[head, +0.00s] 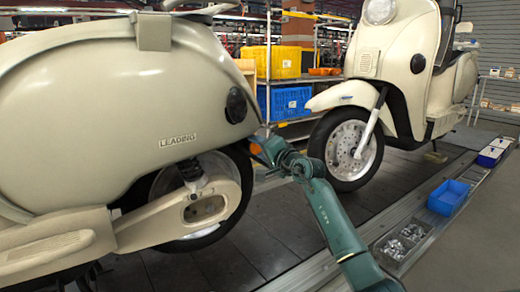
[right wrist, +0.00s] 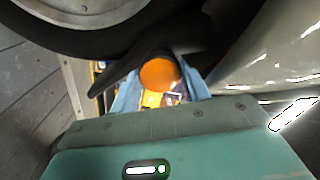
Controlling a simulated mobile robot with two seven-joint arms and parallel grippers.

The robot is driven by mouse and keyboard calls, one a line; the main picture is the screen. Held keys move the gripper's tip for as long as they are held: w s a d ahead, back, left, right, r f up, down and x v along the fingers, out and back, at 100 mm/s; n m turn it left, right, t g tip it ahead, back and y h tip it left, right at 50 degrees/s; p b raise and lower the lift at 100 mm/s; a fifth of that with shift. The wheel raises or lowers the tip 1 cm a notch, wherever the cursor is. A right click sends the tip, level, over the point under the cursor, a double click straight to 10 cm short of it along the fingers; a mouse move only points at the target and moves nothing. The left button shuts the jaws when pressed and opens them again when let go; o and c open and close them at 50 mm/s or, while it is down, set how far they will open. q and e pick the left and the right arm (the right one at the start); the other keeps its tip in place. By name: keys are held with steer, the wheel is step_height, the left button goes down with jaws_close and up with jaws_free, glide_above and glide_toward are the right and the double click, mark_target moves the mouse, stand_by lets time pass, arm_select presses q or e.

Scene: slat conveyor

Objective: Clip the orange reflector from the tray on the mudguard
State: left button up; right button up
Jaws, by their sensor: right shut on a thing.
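The orange reflector (right wrist: 160,73) shows as a round disc between the two blue fingers of my right gripper (right wrist: 161,88) in the right wrist view. My right gripper is shut on it. The black mudguard (right wrist: 125,80) lies right at the reflector; I cannot tell whether the reflector is clipped in or only close against it. In the head view my right gripper (head: 259,149) is at the tail of the near cream scooter (head: 130,95), beside its rear wheel, and mostly hides the reflector. A blue tray (head: 448,197) stands on the rail at the right. My left gripper is out of view.
A second cream scooter (head: 405,60) stands farther along. Yellow (head: 283,62) and blue crates (head: 288,102) are on a shelf behind. The dark slats (head: 262,225) between the scooters are clear.

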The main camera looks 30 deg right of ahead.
steer(key=shift+w, duration=0.1)
steer(key=o, duration=1)
steer(key=s, duration=0.2)
steer(key=s+p, duration=0.1)
steer(key=s, duration=0.1)
steer(key=shift+s+d, duration=0.2)
steer(key=shift+s, duration=0.1)
arm_select(q)
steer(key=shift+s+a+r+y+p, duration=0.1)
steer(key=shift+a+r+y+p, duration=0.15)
steer(key=shift+p, duration=0.45)
arm_select(e)
steer(key=s, duration=0.8)
steer(key=shift+s+d, duration=0.25)
steer(key=shift+d, duration=0.05)
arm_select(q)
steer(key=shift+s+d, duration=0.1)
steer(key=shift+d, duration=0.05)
